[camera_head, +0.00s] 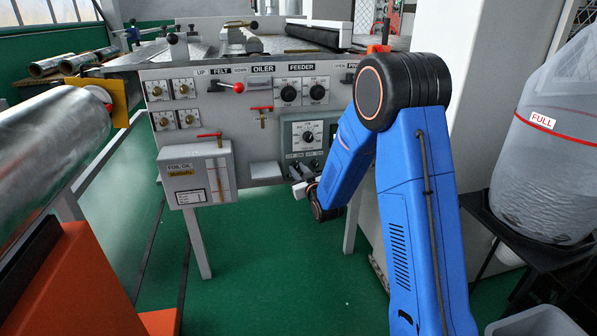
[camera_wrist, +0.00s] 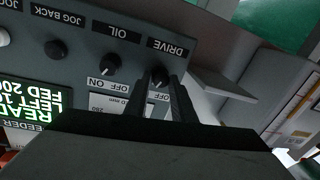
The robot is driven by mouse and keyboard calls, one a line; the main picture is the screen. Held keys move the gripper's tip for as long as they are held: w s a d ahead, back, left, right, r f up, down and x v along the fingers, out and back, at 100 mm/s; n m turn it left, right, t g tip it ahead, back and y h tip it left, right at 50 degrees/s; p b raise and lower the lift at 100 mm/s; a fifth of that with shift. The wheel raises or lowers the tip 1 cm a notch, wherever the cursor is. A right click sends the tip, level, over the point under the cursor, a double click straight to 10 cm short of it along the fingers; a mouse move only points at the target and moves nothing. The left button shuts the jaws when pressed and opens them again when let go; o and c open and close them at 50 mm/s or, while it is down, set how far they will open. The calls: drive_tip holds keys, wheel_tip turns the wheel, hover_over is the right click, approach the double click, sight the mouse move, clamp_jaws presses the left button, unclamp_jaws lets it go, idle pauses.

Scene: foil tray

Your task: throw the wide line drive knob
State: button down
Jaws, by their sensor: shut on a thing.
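The drive knob (camera_wrist: 160,75) is a dark round knob on the grey control box, beside the upside-down DRIVE label in the wrist view. My gripper (camera_wrist: 160,80) has its two dark fingers on either side of this knob and is shut on it. An OFF label shows beside the knob; the fingers hide part of its surroundings, and I cannot tell its setting. In the head view my gripper (camera_head: 300,184) is at the lower part of the control box (camera_head: 288,130), and I cannot make out the knob there.
The oil knob (camera_wrist: 108,67) sits close beside the drive knob. A jog back button (camera_wrist: 55,49) and a lit green display (camera_wrist: 38,125) are farther left. In the head view, a foil/oil box (camera_head: 197,175) hangs left, and a clear FULL container (camera_head: 545,150) stands right.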

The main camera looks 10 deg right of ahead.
drive_tip(key=n, duration=0.5)
drive_tip(key=shift+a+r+g, duration=0.1)
drive_tip(key=shift+g, duration=0.2)
drive_tip(key=n+h, duration=0.1)
drive_tip(key=n, duration=0.3)
drive_tip(key=shift+a+n, duration=0.1)
drive_tip(key=shift+n, duration=0.3)
drive_tip(key=c, duration=1.5)
unclamp_jaws()
drive_tip(key=shift+s, duration=0.15)
